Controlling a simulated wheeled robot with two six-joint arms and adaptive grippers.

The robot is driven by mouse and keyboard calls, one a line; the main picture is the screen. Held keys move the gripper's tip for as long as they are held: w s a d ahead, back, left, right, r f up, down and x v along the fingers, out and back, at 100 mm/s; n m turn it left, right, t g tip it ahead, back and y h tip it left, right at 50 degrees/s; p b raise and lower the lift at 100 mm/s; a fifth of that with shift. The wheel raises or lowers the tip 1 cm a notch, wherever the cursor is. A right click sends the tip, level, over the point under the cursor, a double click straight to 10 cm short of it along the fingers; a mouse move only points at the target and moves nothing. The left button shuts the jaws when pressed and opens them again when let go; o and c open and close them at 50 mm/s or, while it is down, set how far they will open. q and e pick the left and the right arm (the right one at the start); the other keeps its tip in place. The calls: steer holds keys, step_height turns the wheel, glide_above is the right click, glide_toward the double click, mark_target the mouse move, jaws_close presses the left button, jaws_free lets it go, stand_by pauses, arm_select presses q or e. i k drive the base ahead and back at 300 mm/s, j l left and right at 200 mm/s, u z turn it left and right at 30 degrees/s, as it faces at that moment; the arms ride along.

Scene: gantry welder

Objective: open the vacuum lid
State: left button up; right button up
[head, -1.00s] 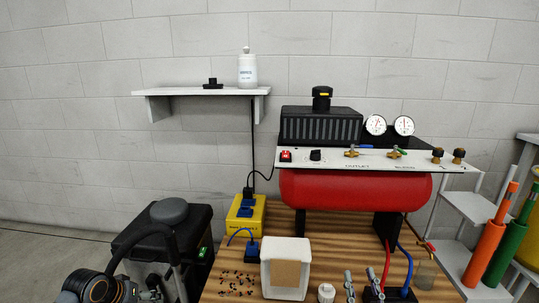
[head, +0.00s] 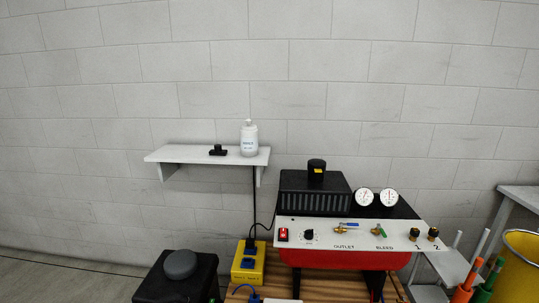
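The black vacuum (head: 203,268) stands at the bottom left, to the left of the wooden bench. A grey round cap (head: 181,264) sits on its top. Only the upper part of the vacuum shows; its front and lower body are cut off by the picture's bottom edge. Its lid seam cannot be made out, and the top looks closed. Neither of my grippers is in view.
A yellow power box (head: 249,263) stands on the wooden bench (head: 335,287) right of the vacuum. The compressor panel (head: 357,233) is above the bench. A wall shelf (head: 200,156) holds a white bottle (head: 249,140). Floor left of the vacuum is bare.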

mark_target(191, 274)
steer(key=i+j+u, duration=0.2)
steer(key=j+u, duration=0.15)
steer(key=j, duration=0.2)
steer(key=i+j+u, duration=0.3)
steer(key=j, duration=0.2)
steer(key=i+j+u, duration=0.35)
steer(key=k+j, duration=0.05)
